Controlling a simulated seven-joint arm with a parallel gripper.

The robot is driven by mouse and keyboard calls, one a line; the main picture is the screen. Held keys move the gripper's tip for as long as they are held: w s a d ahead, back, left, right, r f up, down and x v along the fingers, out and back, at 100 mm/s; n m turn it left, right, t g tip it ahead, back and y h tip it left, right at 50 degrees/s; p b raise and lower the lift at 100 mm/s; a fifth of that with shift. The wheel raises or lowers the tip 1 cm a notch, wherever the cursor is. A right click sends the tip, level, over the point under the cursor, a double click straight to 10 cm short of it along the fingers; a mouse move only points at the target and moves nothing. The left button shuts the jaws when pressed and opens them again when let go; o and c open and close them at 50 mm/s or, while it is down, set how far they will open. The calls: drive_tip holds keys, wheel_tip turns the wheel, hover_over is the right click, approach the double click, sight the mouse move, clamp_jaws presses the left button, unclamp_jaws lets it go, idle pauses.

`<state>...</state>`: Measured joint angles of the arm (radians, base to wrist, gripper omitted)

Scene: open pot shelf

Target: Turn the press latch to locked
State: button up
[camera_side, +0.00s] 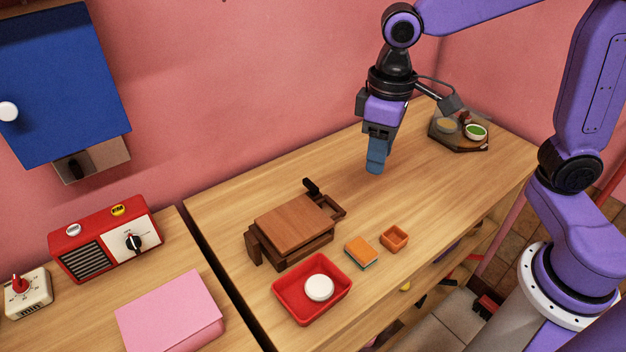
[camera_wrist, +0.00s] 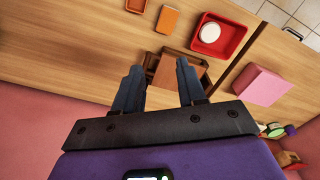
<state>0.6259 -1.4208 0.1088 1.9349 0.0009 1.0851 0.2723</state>
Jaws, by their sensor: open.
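The brown wooden press (camera_side: 295,222) sits on the wooden table, left of and below my gripper in the side view. A small black lever (camera_side: 312,187), which looks like its latch, sticks up at the press's back right corner. I cannot tell whether it is locked. My gripper (camera_side: 376,165) hangs above the table to the right of the press, apart from it, with nothing held. In the wrist view my gripper (camera_wrist: 158,68) has its two blue fingers spread, and part of the press (camera_wrist: 168,70) shows between and beyond them. The latch is not clear there.
A red tray (camera_side: 280,297) with a white round piece (camera_side: 319,288), an orange-topped block (camera_side: 361,252) and a small orange box (camera_side: 394,238) stand in front of the press. A dark tray with bowls (camera_side: 460,132) is at back right. The table under my gripper is clear.

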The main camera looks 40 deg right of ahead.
sight(313, 186)
drive_tip(key=w+a+m, duration=0.1)
drive_tip(key=w+m, duration=0.5)
drive_tip(key=w, duration=1)
drive_tip(key=f, duration=1.8)
drive_tip(key=shift+w+a, duration=0.15)
drive_tip(key=shift+a, duration=0.05)
drive_tip(key=shift+r, duration=0.1)
clamp_jaws()
